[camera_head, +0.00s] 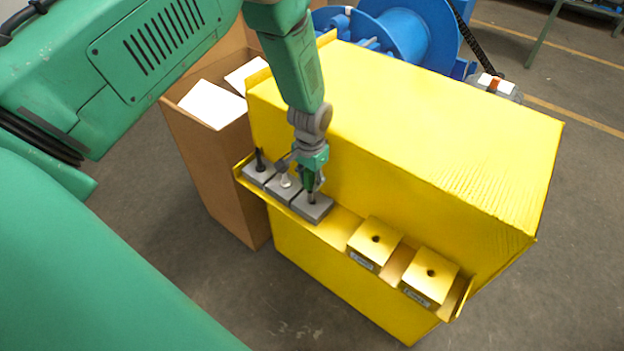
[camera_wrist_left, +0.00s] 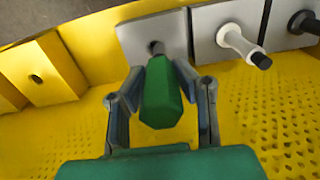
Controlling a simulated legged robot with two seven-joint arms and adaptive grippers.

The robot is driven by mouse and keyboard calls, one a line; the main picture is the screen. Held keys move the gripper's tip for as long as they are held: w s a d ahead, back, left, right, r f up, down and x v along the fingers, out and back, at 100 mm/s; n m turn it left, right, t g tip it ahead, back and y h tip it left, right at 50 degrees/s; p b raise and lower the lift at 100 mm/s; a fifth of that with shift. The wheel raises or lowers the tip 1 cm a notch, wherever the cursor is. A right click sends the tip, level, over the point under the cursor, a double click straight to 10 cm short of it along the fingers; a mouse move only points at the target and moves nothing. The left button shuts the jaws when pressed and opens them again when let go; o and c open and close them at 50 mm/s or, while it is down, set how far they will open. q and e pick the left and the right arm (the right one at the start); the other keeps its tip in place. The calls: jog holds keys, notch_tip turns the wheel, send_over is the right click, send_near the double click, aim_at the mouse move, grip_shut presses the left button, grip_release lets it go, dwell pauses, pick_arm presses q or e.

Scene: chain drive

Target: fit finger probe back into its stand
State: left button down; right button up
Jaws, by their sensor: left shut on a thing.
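My left gripper (camera_head: 310,180) points down at the front of the yellow box and is shut on the finger probe, a green faceted handle (camera_wrist_left: 161,95) with a dark shaft. The gripper's two fingers (camera_wrist_left: 160,85) press on both sides of the handle in the left wrist view. The probe's shaft meets the grey stand block (camera_head: 313,208), the rightmost of three grey blocks in the head view; this block also shows in the left wrist view (camera_wrist_left: 130,38). I cannot tell how deep the shaft sits in the block's hole. My right gripper is not in view.
Two grey blocks beside it hold a white-topped tool (camera_head: 285,181) and a black tool (camera_head: 260,160). Two yellow blocks with holes (camera_head: 366,254) (camera_head: 421,291) stand to the right on the same ledge. The yellow box (camera_head: 430,110) rises behind; a brown carton (camera_head: 215,165) stands left.

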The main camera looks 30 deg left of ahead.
pick_arm(q)
jog(key=shift+a+f, duration=0.1)
jog(key=shift+a, duration=0.05)
jog(key=shift+r+p, duration=0.3)
jog(key=shift+d+r, duration=0.1)
jog(key=shift+d, duration=0.15)
jog(key=shift+d, duration=0.25)
dwell(0.5)
dwell(0.8)
jog(key=shift+f+b, duration=1.1)
jog(key=shift+f, duration=0.75)
